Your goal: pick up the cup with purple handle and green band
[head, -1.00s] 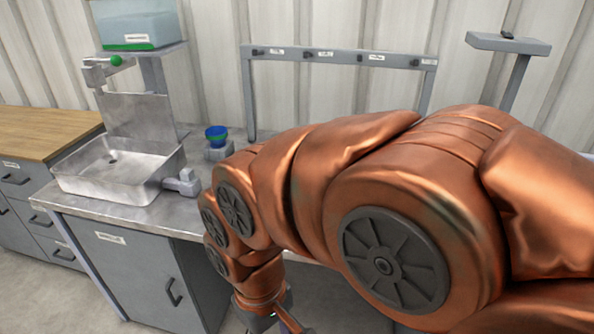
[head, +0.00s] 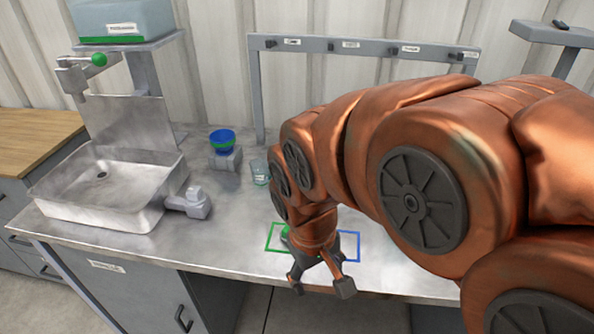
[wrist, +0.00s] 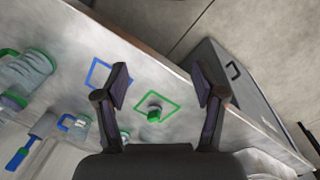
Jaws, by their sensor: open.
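My gripper (head: 321,282) is open and empty above the front part of the steel bench, with its fingers pointing down. In the wrist view its two fingers (wrist: 162,88) are spread on either side of a green square outline. A clear greyish cup with green bands (wrist: 28,70) lies at the left edge of the wrist view, away from the fingers. A small clear cup (head: 260,173) stands on the bench left of my arm in the head view. I cannot make out a purple handle on any cup. My arm hides part of the bench.
A rail (head: 360,44) stands behind.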

